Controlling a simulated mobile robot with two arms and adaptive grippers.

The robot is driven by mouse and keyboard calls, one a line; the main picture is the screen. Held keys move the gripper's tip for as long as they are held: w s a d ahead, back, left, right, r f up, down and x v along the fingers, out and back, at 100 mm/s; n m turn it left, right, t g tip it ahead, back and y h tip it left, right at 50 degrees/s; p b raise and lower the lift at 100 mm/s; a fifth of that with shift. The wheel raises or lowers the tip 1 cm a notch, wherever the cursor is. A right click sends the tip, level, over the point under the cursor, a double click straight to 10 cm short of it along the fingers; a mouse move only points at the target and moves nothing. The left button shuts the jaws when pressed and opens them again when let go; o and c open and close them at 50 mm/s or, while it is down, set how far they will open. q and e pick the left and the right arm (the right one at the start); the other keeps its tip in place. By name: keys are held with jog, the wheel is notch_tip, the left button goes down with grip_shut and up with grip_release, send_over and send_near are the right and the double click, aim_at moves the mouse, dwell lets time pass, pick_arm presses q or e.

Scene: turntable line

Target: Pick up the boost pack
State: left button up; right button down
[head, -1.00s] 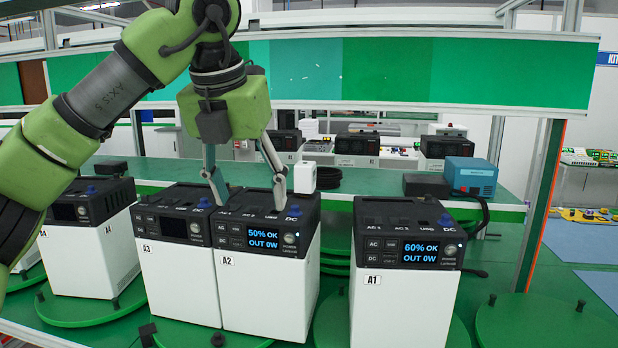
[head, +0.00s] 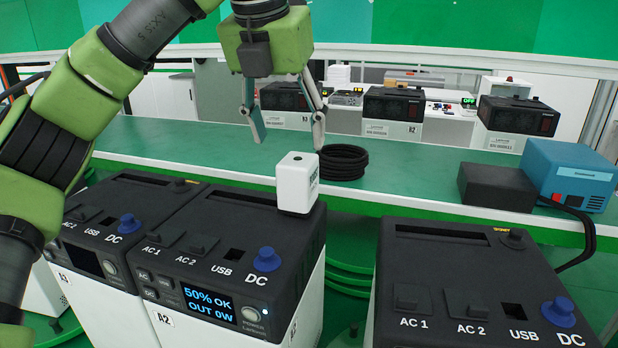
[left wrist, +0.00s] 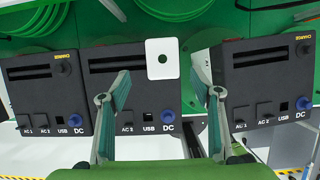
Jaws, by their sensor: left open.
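A small white upright box (head: 297,183), which I take for the boost pack, stands on the back right of the black top of power station A2 (head: 235,243). It shows from above in the left wrist view (left wrist: 162,50), with a dark round spot on top. My left gripper (head: 289,140) is open and empty. In the head view its fingertips appear above the white box. In the left wrist view the fingers (left wrist: 160,78) point toward the box, one on each side in the picture, with a gap around it. My right gripper is not in view.
Station A3 (head: 125,212) stands close on the left of A2. Another station (head: 465,275) stands to the right, across a gap. Behind, a green shelf (head: 190,147) holds a black cable coil (head: 343,162), a black box (head: 497,187) and a blue unit (head: 572,170).

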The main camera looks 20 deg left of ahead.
aim_at(293, 160)
pick_arm(q)
jog(key=p+x, duration=0.1)
jog(key=x, duration=0.6)
jog(key=shift+f, duration=0.3)
jog(key=shift+w+f, duration=0.25)
jog(key=shift+f, duration=0.2)
jog(key=p+x, duration=0.2)
jog(key=x, duration=0.2)
jog(key=shift+w+d+f, duration=0.1)
jog(key=shift+w+d, duration=0.1)
jog(key=shift+w+f, duration=0.15)
jog(key=shift+f, duration=0.05)
jog(key=shift+r, duration=0.1)
grip_shut()
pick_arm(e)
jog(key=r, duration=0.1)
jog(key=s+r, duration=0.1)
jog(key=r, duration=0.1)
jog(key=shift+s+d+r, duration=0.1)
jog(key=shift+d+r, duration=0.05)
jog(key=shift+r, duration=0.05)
